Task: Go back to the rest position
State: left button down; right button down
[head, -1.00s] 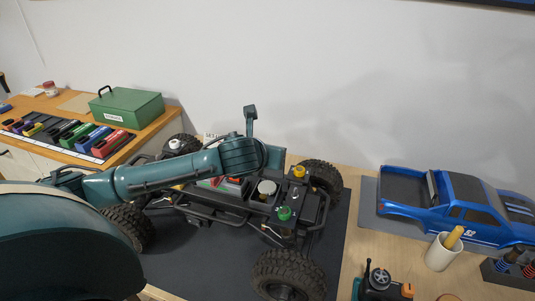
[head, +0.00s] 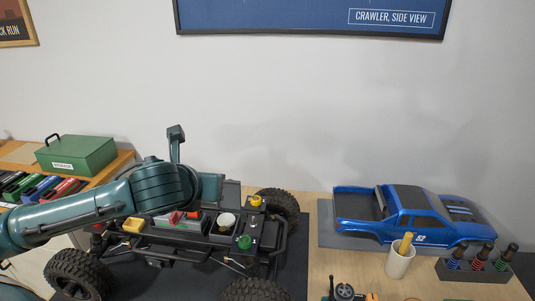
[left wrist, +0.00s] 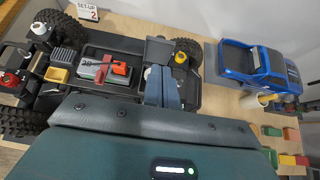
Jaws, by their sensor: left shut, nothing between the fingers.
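The crawler chassis (head: 205,236) stands on a dark mat with its big black tyres. On it are a grey battery with a red connector (head: 174,218), a white cap (head: 226,222), a yellow cap (head: 255,201) and a green cap (head: 244,242). My left arm reaches in from the left, above the chassis. My left gripper (left wrist: 162,88) is shut and empty in the left wrist view, its fingers over the chassis beside the battery and the yellow cap. In the head view its fingertips are hard to make out. My right gripper is in neither view.
A blue truck body (head: 410,212) lies on a grey mat at the right. A white cup (head: 399,263) with a yellow-handled tool and a stand of shock absorbers (head: 474,268) are in front of it. A green storage box (head: 75,155) and coloured packs (head: 42,187) are at the left.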

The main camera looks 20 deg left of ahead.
pick_arm(q)
jog(key=s+d+f+n+g+h, duration=0.1)
jog(key=s+d+f+n, duration=0.1)
jog(key=d+f+n, duration=0.1)
jog(key=s+d+f+n+g+h, duration=0.1)
jog(key=s+d+f+n, duration=0.2)
jog(key=f+n, duration=0.3)
jog(key=s+d+f+n+h, duration=0.1)
jog(key=s+d+f+n, duration=0.1)
jog(key=d+f+n, duration=0.2)
jog(key=shift+s+d+f+n+g, duration=0.15)
jog(key=shift+s+f+n+g, duration=0.2)
jog(key=shift+s+n+g, duration=0.05)
jog(key=s+f+n+g, duration=0.4)
jog(key=s+f+n, duration=0.6)
jog(key=s+n, duration=0.55)
jog(key=w+d+f+t+h, duration=0.1)
jog(key=w+d+f+t, duration=0.1)
jog(key=f, duration=0.3)
jog(key=w+d+f+n+t+h, duration=0.1)
jog(key=w+d+f+t, duration=0.1)
jog(key=w+f+t, duration=0.1)
jog(key=shift+w+d+f+t, duration=0.4)
jog(key=shift+w+f, duration=0.15)
jog(key=shift+f, duration=0.7)
